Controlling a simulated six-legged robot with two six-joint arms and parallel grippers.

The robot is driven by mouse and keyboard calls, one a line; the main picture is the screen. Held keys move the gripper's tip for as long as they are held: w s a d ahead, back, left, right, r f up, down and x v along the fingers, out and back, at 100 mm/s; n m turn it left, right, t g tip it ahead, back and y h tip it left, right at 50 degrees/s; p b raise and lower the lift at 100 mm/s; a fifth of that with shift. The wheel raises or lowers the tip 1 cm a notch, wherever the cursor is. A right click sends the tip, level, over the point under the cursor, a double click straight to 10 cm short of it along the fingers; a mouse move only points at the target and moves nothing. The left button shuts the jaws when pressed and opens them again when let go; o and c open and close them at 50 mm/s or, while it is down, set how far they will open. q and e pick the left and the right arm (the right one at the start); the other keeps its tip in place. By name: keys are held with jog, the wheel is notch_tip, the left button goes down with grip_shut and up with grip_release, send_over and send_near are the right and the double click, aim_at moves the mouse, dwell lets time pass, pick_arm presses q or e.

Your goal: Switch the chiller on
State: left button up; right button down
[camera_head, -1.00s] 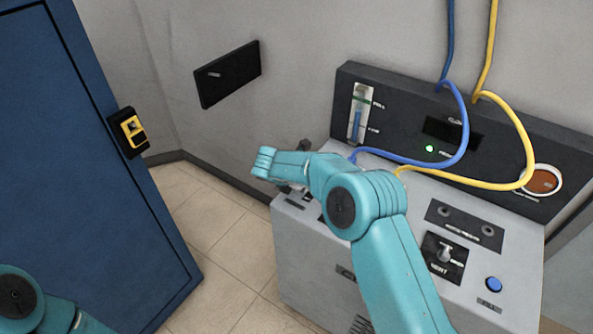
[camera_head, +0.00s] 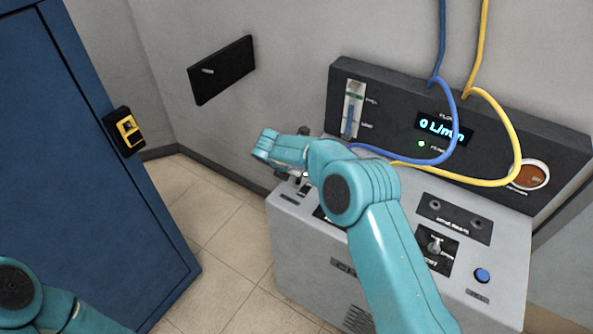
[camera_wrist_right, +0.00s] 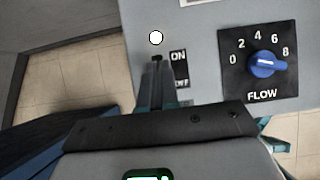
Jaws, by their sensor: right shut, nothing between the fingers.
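The chiller (camera_head: 300,228) is a light grey cabinet with a dark back panel. Its display (camera_head: 443,128) is lit and reads "0 L/min", with a green lamp just below. In the right wrist view, a small switch with a round white tip (camera_wrist_right: 156,38) stands beside a label with ON above OFF; the tip is on the ON side. My right gripper (camera_wrist_right: 158,68) is shut and empty, its fingertips just below that tip; whether they touch the switch I cannot tell. In the head view my right wrist and arm hide part of the cabinet top. My left gripper is out of view.
A blue FLOW knob (camera_wrist_right: 266,64) sits right of the switch. A blue hose (camera_head: 450,152) and a yellow hose (camera_head: 516,140) curve over the panel. A vent lever (camera_head: 435,245) and blue button (camera_head: 482,276) lie at right. A blue cabinet (camera_head: 85,170) stands left; floor between is clear.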

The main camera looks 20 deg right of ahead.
jog(key=w+d+r+p+v, duration=0.1)
jog(key=p+v, duration=0.4)
jog(key=v, duration=0.5)
jog(key=shift+d, duration=0.15)
jog(key=shift+w, duration=0.1)
